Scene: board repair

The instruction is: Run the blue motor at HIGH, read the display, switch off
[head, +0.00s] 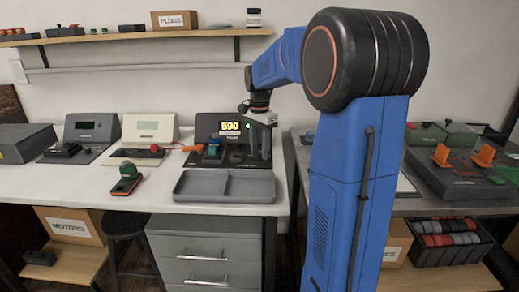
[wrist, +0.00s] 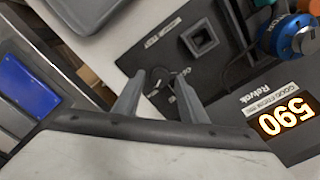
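The black test unit (head: 240,150) stands on the white bench, and its lit display (head: 230,126) reads 590. The same display (wrist: 286,118) shows upside down in the wrist view. The blue motor (head: 213,145) sits at the left part of the unit; its blue round top (wrist: 298,36) shows at the upper right of the wrist view. My gripper (head: 263,152) is over the right side of the unit. In the wrist view my gripper (wrist: 160,98) has its fingers apart, with a small dark round control between and beyond them. Its setting cannot be read.
A grey two-part tray (head: 224,186) lies in front of the unit. A green-topped part (head: 127,180) stands left of it. Two other testers (head: 92,135) (head: 149,135) stand further left. A second bench with a dark fixture (head: 450,175) is at the right.

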